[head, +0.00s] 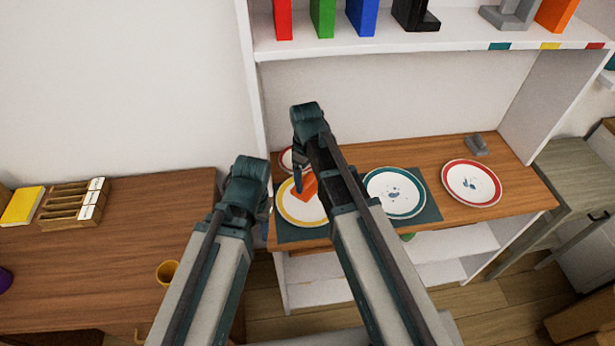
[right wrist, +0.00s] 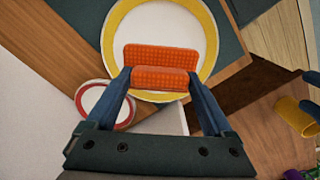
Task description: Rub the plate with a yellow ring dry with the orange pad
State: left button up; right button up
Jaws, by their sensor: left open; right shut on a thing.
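The plate with a yellow ring (head: 290,213) lies on a dark mat on the wooden shelf; the right wrist view shows it too (right wrist: 208,40). My right gripper (head: 302,182) is shut on the orange pad (head: 308,187), which is over the plate's face. In the right wrist view the pad (right wrist: 160,57) sits between the fingertips, over the plate's near part. I cannot tell whether it touches the plate. The visible white face shows no clear marks. My left gripper (head: 266,215) is open, left of the plate; its fingers are mostly hidden.
A teal-ringed plate (head: 396,207) and a red-ringed plate (head: 471,197), both with blue spots, lie to the right. Another red-ringed plate (head: 287,160) is partly hidden behind. A grey block (head: 475,144) stands at the back. A yellow mug (head: 167,272) stands on the left table.

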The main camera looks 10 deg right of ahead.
jog(key=shift+r, duration=0.1)
notch_tip(320, 180, up, 3)
jog(key=p, duration=0.3)
dwell(0.3)
